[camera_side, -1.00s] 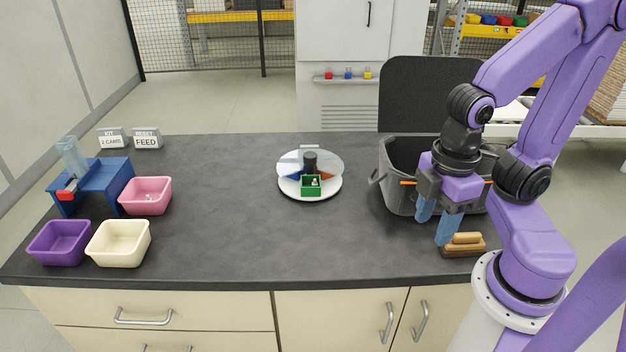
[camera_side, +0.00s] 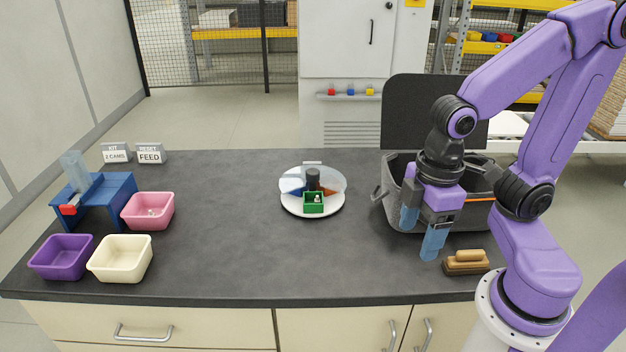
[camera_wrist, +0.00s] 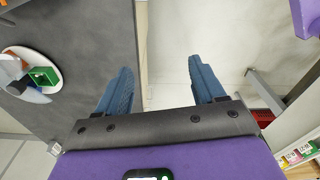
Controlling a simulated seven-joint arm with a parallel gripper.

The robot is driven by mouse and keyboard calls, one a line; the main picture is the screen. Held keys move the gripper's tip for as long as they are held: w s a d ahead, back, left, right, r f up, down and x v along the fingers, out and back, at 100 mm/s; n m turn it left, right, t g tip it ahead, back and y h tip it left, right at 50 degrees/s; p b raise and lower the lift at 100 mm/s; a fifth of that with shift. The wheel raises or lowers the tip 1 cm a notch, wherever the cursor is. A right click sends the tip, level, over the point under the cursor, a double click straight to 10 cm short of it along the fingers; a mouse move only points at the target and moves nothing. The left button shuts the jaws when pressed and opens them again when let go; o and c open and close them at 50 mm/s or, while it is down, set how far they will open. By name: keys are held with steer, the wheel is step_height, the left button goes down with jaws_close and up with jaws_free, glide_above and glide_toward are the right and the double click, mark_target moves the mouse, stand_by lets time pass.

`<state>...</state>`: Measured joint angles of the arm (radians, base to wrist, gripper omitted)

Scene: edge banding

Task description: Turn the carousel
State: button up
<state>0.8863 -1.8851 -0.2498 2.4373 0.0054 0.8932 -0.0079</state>
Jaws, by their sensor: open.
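The carousel (camera_side: 312,207) is a round white turntable with a clear cover and a dark central knob (camera_side: 313,179). It stands near the middle of the dark bench. A green bin (camera_side: 313,202) faces the front of it, with blue and orange parts under the cover. The carousel (camera_wrist: 42,56) also shows at the left edge of the wrist view, partly cut off. My gripper (camera_side: 420,238) is open and empty, well to the right of the carousel and in front of the grey bag. Its two blue fingers (camera_wrist: 163,85) are spread in the wrist view.
A grey open bag (camera_side: 388,200) stands behind my gripper, and a wooden brush (camera_side: 466,262) lies to its right. Pink (camera_side: 147,211), purple (camera_side: 61,258) and cream (camera_side: 121,259) bins and a blue dispenser (camera_side: 100,205) are at left. The bench between is clear.

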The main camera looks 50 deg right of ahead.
steer(key=w+r+m, duration=0.1)
steer(key=w+m, duration=0.2)
steer(key=w, duration=0.8)
steer(key=m+t, duration=0.4)
steer(key=m, duration=0.4)
glide_above(313, 171)
steer(key=s, duration=0.7)
steer(key=shift+h, duration=0.3)
steer(key=x, duration=1.6)
steer(key=shift+w+f, duration=0.2)
steer(key=shift+w, duration=0.05)
jaws_close()
